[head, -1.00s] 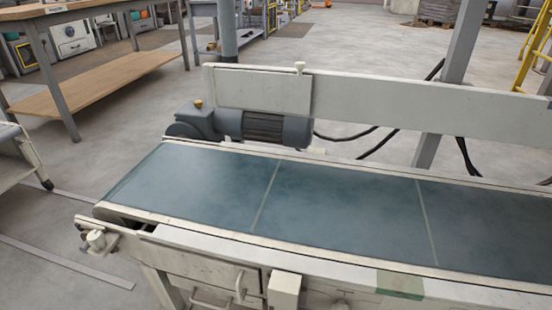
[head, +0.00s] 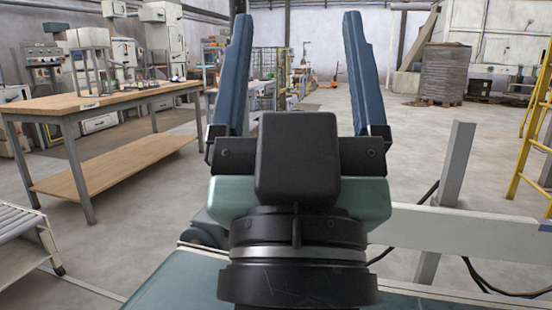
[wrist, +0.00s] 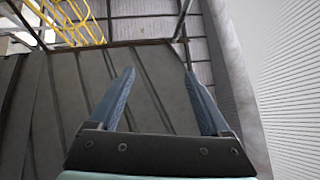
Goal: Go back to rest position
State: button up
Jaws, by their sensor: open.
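My gripper (head: 297,75) stands upright in the middle of the head view, its two blue fingers pointing up and spread wide apart. Nothing is between the fingers. It is above the conveyor's blue-green belt (head: 165,285), which shows at the bottom of the head view and is partly hidden by my gripper and wrist. In the wrist view the gripper (wrist: 158,75) is also open and empty, with dark panels and a yellow railing beyond it.
A wooden workbench (head: 100,98) with equipment stands at the left. A roller conveyor (head: 22,225) is at the lower left edge. A grey post (head: 457,165) and a yellow ladder (head: 530,140) stand at the right. Open floor lies beyond the conveyor.

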notch_tip(320, 180, up, 41)
jog(key=s+a+y+p, duration=0.1)
jog(key=p, duration=3.7)
jog(key=shift+s+a+t, duration=0.3)
jog(key=shift+s, duration=0.1)
